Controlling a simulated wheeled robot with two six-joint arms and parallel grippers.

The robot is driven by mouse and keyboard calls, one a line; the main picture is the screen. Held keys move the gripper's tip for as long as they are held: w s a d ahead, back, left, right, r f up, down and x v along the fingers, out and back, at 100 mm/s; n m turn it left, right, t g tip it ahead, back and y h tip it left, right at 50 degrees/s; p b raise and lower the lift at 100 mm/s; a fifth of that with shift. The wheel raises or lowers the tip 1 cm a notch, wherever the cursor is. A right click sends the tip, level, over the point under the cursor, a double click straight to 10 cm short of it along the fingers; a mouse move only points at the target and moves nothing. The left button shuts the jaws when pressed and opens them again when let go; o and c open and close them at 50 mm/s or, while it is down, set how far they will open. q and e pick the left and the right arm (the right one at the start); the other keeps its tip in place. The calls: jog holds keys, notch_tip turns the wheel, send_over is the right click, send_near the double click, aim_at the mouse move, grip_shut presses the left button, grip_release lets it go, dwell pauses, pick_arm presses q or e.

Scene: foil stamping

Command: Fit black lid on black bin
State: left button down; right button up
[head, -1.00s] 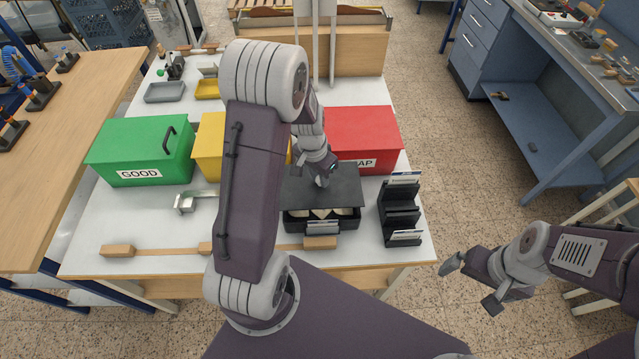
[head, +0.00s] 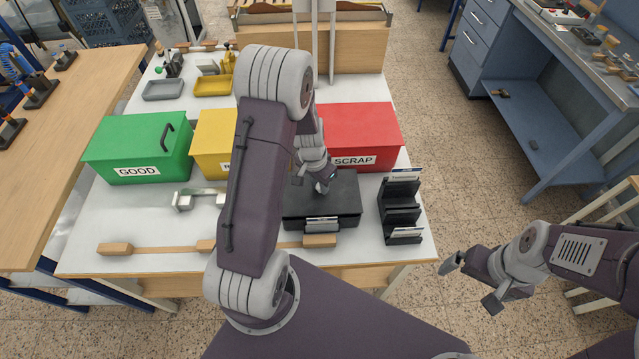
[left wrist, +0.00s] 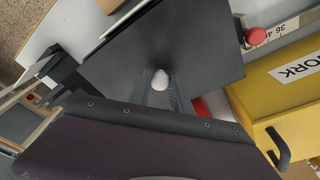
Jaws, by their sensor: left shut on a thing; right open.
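The black lid (head: 340,190) lies over the top of the black bin (head: 346,220) at the front middle of the table and covers its opening. A label card shows on the bin's front. My left gripper (head: 323,188) is above the lid, shut on its small knob. In the left wrist view the lid (left wrist: 205,55) fills the upper middle, with the pale knob (left wrist: 160,80) between the fingers. Whether the lid is fully seated all round is hard to tell. My right gripper (head: 473,282) is open and empty, off the table at lower right.
A red SCRAP box (head: 362,135) stands just behind the bin. A black card rack (head: 400,210) stands close on its right. A yellow box (head: 215,135) and green GOOD box (head: 138,145) are left. A wooden bar (head: 160,247) lies along the front.

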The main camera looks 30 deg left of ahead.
aim_at(316, 196)
pick_arm(q)
jog(key=c, duration=1.2)
grip_release()
jog(key=shift+r, duration=0.1)
notch_tip(316, 196, up, 2)
jog(key=shift+r+p, duration=0.1)
jog(key=shift+p, duration=0.95)
notch_tip(316, 196, up, 11)
jog(key=s, duration=0.2)
jog(key=shift+s+d+f+n+g+b, duration=0.15)
jog(key=shift+s+d+f+n, duration=0.3)
jog(key=shift+s+d, duration=1.1)
jog(key=shift+s+d+f+n+g+b, duration=0.2)
jog(key=shift+s+d+n, duration=0.6)
jog(key=shift+s, duration=1.25)
jog(key=shift+s+d+f+n+t+b, duration=0.1)
jog(key=shift+s+d+f+n+b, duration=0.25)
jog(key=shift+s+d, duration=1.3)
